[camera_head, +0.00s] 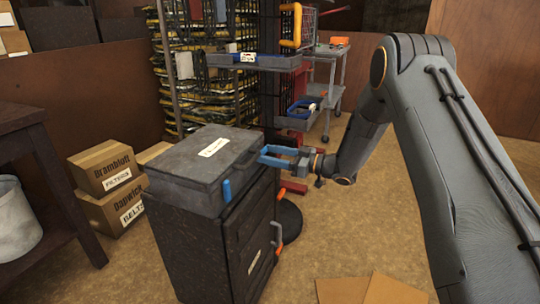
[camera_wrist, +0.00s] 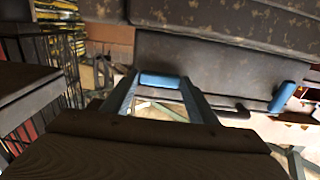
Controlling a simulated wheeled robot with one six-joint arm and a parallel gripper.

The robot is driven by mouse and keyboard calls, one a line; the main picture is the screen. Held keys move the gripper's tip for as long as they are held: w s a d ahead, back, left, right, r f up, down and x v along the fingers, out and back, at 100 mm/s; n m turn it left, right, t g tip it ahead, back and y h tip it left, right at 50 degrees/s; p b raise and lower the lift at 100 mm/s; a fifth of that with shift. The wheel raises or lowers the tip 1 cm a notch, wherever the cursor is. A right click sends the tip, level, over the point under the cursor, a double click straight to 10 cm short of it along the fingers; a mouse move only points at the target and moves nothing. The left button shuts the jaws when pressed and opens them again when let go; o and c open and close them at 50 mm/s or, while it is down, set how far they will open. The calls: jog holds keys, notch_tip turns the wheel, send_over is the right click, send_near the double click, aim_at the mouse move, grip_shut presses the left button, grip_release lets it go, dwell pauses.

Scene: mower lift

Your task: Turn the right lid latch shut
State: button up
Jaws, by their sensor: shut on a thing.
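The grey case with its flat lid (camera_head: 195,155) sits on a dark cabinet, and the lid lies down on it. The right lid latch (camera_wrist: 160,80) is a blue piece on the case's front, between my two blue fingertips in the wrist view. My gripper (camera_head: 265,155) reaches in from the right at the case's front right edge and is shut on that latch. It also shows in the wrist view (camera_wrist: 160,88). The left lid latch (camera_head: 226,190) is blue, hangs upright at the near front corner and is free; the wrist view shows it at right (camera_wrist: 284,97).
Cardboard boxes (camera_head: 103,168) stand to the left beside a dark table (camera_head: 25,118). A grey cart with trays (camera_head: 270,62) stands behind my gripper. Flat cardboard (camera_head: 345,290) lies on the floor in front.

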jog(key=shift+n, duration=0.3)
jog(key=n, duration=1.3)
jog(key=shift+b, duration=0.3)
jog(key=shift+n+b, duration=0.3)
jog(key=shift+n, duration=1.8)
jog(key=o, duration=1)
jog(key=shift+o, duration=0.2)
